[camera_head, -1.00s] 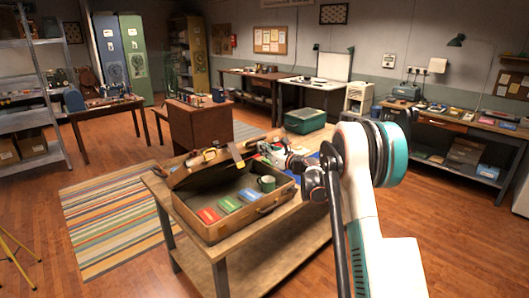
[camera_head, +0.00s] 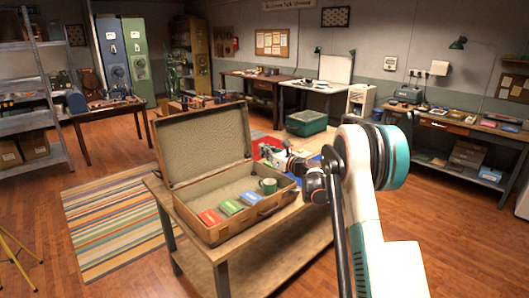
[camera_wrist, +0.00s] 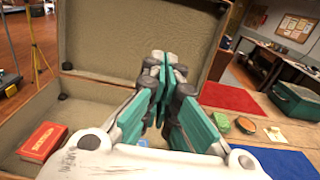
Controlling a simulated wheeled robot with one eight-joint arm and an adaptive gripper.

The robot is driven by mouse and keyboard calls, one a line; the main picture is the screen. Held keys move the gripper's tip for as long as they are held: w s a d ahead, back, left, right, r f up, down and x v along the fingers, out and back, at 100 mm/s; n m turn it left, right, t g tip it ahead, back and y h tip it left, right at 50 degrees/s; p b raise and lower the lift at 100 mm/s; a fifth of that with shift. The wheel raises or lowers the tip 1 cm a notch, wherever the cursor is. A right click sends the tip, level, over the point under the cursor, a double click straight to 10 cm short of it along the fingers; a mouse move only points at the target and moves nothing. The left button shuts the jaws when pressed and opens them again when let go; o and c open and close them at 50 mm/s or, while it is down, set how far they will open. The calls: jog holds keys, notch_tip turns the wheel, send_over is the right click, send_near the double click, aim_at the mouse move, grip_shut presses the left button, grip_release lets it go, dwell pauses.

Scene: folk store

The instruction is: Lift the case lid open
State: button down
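The brown case (camera_head: 232,226) sits on the wooden table with its lid (camera_head: 205,145) standing up, leaning slightly back, its pale lining facing me. The lid also fills the upper wrist view (camera_wrist: 105,35). In the case are a red box (camera_head: 209,217), a green box (camera_head: 230,207), a blue box (camera_head: 250,198) and a green mug (camera_head: 268,186). My gripper (camera_head: 268,150) is beside the lid's right end. In the wrist view its teal fingers (camera_wrist: 164,68) are together in front of the lining, with nothing seen between them; contact with the lid cannot be told.
A red mat (camera_wrist: 228,97) and a blue mat (camera_wrist: 275,163) lie on the table to the right of the case. A green bin (camera_head: 306,123) stands farther back. A striped rug (camera_head: 105,225) covers floor at the left. Shelves (camera_head: 35,110) stand at the far left.

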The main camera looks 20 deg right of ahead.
jog(key=shift+s, duration=0.1)
jog(key=b+v, duration=0.1)
jog(key=v, duration=0.9)
jog(key=shift+s, duration=0.4)
jog(key=shift+d, duration=0.15)
